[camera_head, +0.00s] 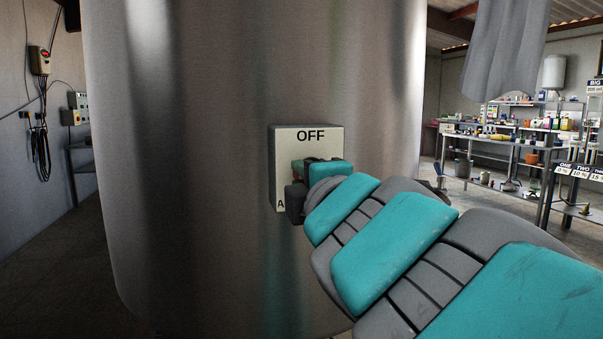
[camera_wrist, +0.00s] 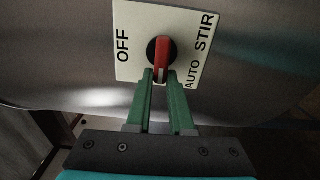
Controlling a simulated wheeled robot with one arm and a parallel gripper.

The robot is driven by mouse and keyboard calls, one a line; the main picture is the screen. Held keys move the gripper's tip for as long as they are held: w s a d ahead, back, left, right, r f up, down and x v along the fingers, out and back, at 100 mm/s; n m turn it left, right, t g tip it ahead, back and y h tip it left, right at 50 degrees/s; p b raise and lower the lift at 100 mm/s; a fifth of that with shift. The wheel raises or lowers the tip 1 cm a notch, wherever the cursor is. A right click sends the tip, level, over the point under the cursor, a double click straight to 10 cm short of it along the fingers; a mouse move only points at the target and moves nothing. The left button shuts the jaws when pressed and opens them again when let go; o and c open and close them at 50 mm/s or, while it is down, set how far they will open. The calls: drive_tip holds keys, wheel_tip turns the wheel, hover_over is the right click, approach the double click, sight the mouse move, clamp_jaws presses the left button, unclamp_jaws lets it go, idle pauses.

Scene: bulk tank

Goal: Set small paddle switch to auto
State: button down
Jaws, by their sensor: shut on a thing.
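The small paddle switch (camera_wrist: 162,55) is a red handle on a black round base, in the middle of a pale plate (camera_wrist: 138,30). In the wrist view OFF is on the plate's left, STIR at upper right, AUTO at lower right. The handle stands about vertical there, its white-marked end toward my gripper, between OFF and AUTO. My gripper (camera_wrist: 162,76) has its two green fingers on either side of this lower end and is shut on it. In the head view the plate (camera_head: 330,144) shows OFF at top; my gripper and arm hide most of the rest.
The plate is on the curved steel wall of a large tank (camera_head: 190,150). Shelves and benches with bottles (camera_head: 540,127) stand at the right, beyond my arm. A wall box with hanging cables (camera_head: 40,62) is at far left. Floor is open at lower left.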

idle(0.3)
drive_tip(key=c, duration=0.8)
unclamp_jaws()
drive_tip(key=shift+s, duration=0.1)
drive_tip(key=v, duration=0.7)
drive_tip(key=shift+s+b, duration=0.25)
drive_tip(key=shift+b, duration=0.2)
drive_tip(key=shift+d, duration=0.1)
